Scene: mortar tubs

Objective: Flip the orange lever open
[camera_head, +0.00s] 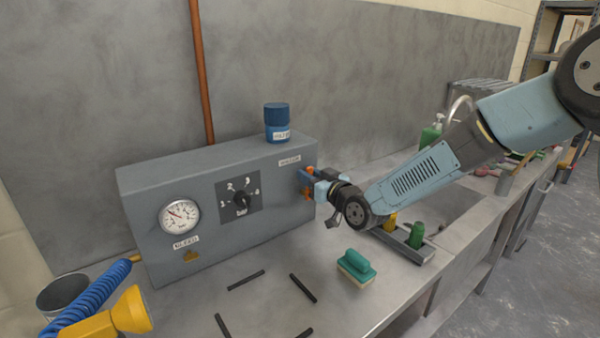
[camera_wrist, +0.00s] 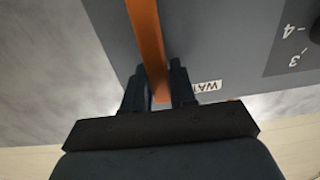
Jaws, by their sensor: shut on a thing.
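The orange lever (camera_head: 307,170) is at the right end of the grey control box (camera_head: 140,195), near a white label (camera_head: 290,160). In the head view my gripper (camera_head: 312,184) is at this end of the box and covers part of the lever. In the wrist view the lever (camera_wrist: 148,45) is a long orange bar running down between the two dark fingers of my gripper (camera_wrist: 158,80). The gripper is shut on it. The label reading "WAT" (camera_wrist: 207,87) is partly hidden beside a finger. The lever's pivot is not clear.
A blue canister (camera_head: 277,125) stands on the box, close to my gripper. The box front carries a gauge (camera_head: 180,216) and a black dial (camera_head: 240,198). A green brush (camera_head: 356,268) and several black bars lie on the bench. A yellow nozzle (camera_head: 130,311) lies front left.

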